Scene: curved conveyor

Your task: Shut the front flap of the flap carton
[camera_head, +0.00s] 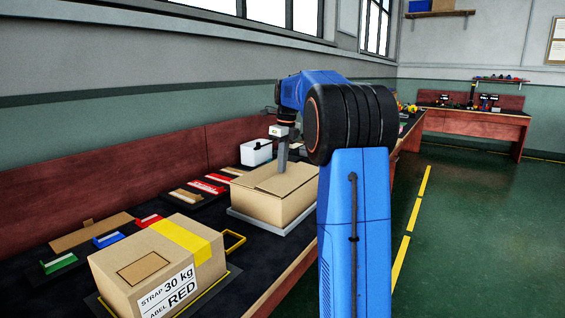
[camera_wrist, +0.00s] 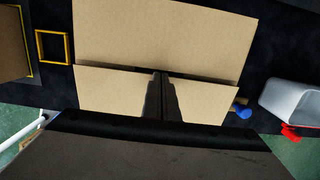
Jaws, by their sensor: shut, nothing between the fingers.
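The flap carton (camera_head: 268,210) is a plain tan box on a grey base plate on the dark bench. In the head view its top looks mostly covered by flaps, with one flap edge slightly raised. My gripper (camera_head: 283,168) points down at the carton's top, its tips at or just above the flaps; I cannot tell if they touch. In the wrist view a wide tan flap (camera_wrist: 165,30) lies beyond the fingers, and a second tan panel (camera_wrist: 105,90) lies on both sides of my gripper (camera_wrist: 161,75). A dark seam separates them. The fingers are together and empty.
A strapped carton (camera_head: 160,265) marked "30 kg" and "RED" stands nearer on the bench. A yellow frame (camera_head: 234,243) lies between the cartons. A white bin (camera_head: 256,152) stands behind. Coloured strips (camera_head: 208,187) lie along the wall side. The floor at right is clear.

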